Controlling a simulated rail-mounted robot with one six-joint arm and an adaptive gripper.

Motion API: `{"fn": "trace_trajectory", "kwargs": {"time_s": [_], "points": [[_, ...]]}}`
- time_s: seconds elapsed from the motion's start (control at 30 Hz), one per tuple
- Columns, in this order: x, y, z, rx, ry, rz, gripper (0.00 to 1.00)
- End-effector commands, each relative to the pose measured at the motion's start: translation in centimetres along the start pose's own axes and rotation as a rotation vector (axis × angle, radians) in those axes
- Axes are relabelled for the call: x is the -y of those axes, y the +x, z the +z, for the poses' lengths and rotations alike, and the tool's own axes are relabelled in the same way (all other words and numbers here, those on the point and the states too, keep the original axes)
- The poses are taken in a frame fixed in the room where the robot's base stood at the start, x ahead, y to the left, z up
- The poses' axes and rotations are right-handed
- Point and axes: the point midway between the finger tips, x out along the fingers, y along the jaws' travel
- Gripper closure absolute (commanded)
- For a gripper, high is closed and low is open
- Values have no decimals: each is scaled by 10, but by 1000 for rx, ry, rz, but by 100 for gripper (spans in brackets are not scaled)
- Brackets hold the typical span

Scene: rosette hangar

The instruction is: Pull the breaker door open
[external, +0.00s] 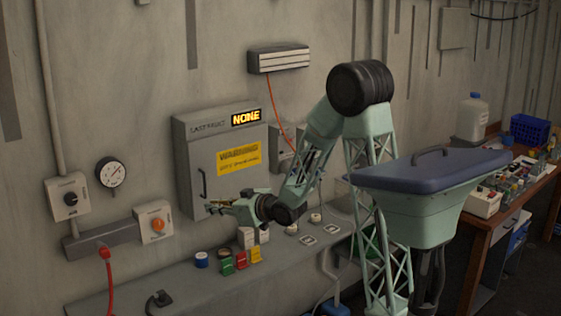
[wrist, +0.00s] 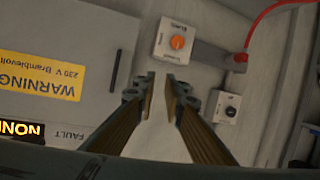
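The breaker cabinet (external: 224,137) is a grey wall box with its door shut, a yellow warning label (external: 239,157) and a lit display reading NONE (external: 246,118). A thin upright handle (external: 202,184) is near the door's left side. In the wrist view, which is turned round, the door (wrist: 105,30) fills the left, with the handle (wrist: 115,71) just left of my fingers. My gripper (external: 211,207) is in front of the door's lower left part. In the wrist view my gripper (wrist: 162,78) is open, with a narrow empty gap between its fingertips, beside the handle and not around it.
An orange-knob switch box (external: 154,222), a black-knob box (external: 68,197) and a round gauge (external: 110,172) are on the wall left of the cabinet. Below, a grey ledge (external: 180,285) carries several small coloured blocks. A cluttered workbench (external: 520,190) stands at the right.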

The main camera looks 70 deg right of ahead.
Motion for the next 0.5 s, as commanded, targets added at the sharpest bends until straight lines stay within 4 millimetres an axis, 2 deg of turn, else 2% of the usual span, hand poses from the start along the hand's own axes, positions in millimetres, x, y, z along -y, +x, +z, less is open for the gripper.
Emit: {"fn": "trace_trajectory", "kwargs": {"time_s": [0.2,0.5], "points": [[-31,12,-5,-75,24,15,90],[-73,20,-10,-187,61,32,90]]}}
